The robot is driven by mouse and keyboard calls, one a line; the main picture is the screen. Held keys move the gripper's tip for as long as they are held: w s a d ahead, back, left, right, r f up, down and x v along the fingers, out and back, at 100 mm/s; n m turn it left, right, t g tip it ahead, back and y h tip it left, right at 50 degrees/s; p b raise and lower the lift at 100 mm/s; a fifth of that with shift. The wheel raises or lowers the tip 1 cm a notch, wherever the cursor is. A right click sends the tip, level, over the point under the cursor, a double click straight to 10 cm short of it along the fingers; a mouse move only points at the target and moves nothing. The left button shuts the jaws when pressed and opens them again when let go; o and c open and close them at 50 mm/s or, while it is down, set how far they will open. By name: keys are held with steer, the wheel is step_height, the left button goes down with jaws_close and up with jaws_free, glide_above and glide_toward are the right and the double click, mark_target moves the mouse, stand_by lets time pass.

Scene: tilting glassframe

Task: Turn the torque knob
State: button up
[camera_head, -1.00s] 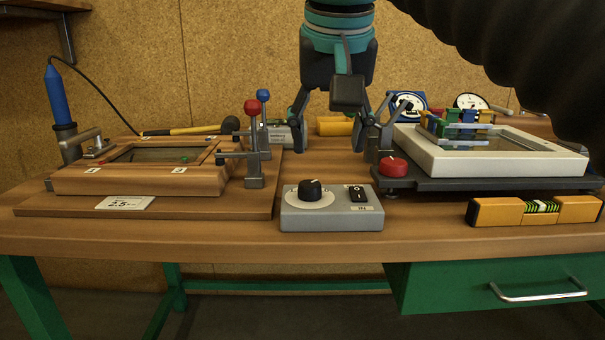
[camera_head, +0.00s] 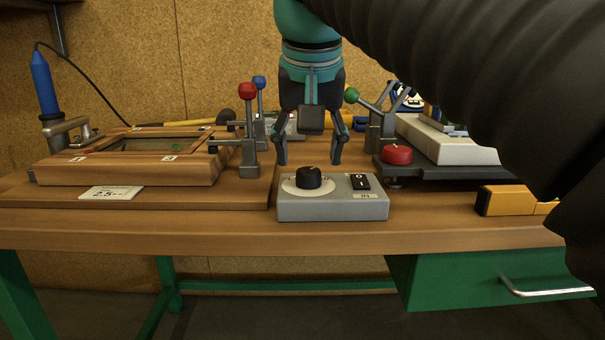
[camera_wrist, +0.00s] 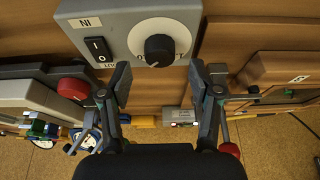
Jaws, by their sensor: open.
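The torque knob (camera_head: 308,177) is a round black knob with a white pointer line, on a pale dial on top of a grey control box (camera_head: 332,208) at the table's front. A black rocker switch (camera_head: 359,182) sits to its right on the box. My gripper (camera_head: 309,163) points down with its fingers spread, just behind and above the knob in the head view. In the wrist view the knob (camera_wrist: 159,48) lies just beyond the open fingertips (camera_wrist: 160,72), centred between them. Nothing is between the fingers.
Left of the box is a wooden frame fixture (camera_head: 125,172) with red-ball and blue-ball lever clamps (camera_head: 248,92). To the right are a red knob (camera_head: 397,155), a green-ball clamp (camera_head: 351,95) and a yellow level (camera_head: 500,200). My dark arm hides the far right.

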mark_target(309, 170)
steer(key=shift+x, duration=1.7)
steer(key=shift+r, duration=0.1)
steer(key=c, duration=1.2)
